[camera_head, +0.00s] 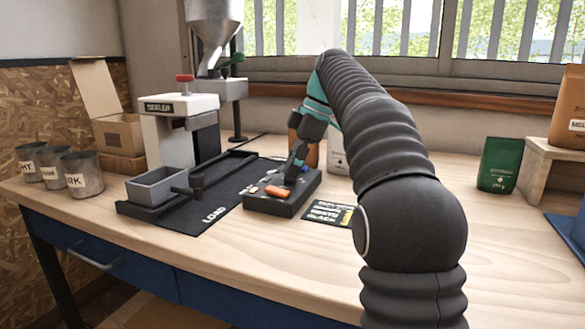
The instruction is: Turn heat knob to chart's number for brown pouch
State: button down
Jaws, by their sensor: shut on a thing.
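The black control box (262,206) sits on the bench right of the sealer, with an orange switch (278,191) and small coloured parts on its top. My gripper (291,174) reaches down onto the back right of this box and is shut on the heat knob, which its fingers hide. The knob's setting cannot be read. The chart (328,213) is a small black card lying right of the box, with white words and yellow marks; its numbers are too small to read, and my arm covers its right end. A brown pouch (312,156) stands behind my gripper, partly hidden.
Several metal cups (82,176) and an open carton (118,133) are far left. A green pouch (499,165) and a wooden shelf with another brown pouch (569,105) are right.

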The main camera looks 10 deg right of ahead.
jog(key=shift+f+n+g, duration=0.1)
jog(key=shift+n+g, duration=0.2)
jog(key=shift+n, duration=0.5)
jog(key=c, duration=0.9)
grip_release()
